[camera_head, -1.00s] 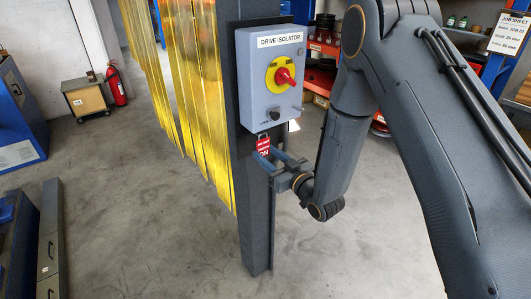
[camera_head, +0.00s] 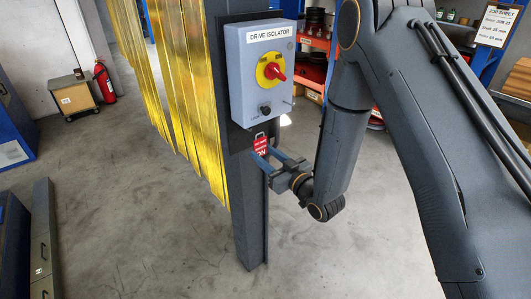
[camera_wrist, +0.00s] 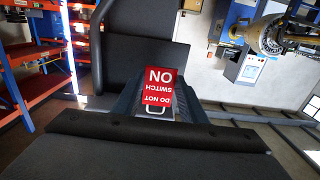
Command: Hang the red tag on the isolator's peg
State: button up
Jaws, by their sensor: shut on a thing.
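The drive isolator (camera_head: 262,75) is a grey box on a dark post, with a red rotary switch on a yellow disc. A small dark round part (camera_head: 265,109), perhaps the peg, sticks out low on its front. My gripper (camera_head: 264,156) is just below the box, shut on the red tag (camera_head: 261,147). The tag hangs below the box's lower edge, apart from the dark part.
The dark post (camera_head: 249,210) stands right behind the tag. Yellow strip curtains (camera_head: 190,90) hang to its left. Shelves with red and blue frames (camera_head: 316,43) are behind at the right. The floor around the post is clear.

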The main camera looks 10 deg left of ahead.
jog(key=w+d+r+p, duration=0.25)
jog(key=d+r, duration=0.65)
jog(key=d, duration=0.5)
jog(key=f+b+x, duration=0.1)
jog(key=b+x, duration=0.1)
jog(key=x, duration=0.6)
jog(key=shift+a, duration=0.2)
dwell(0.8)
jog(key=shift+s, duration=0.1)
dwell(0.5)
jog(key=o, duration=1.2)
jog(key=shift+c, duration=0.2)
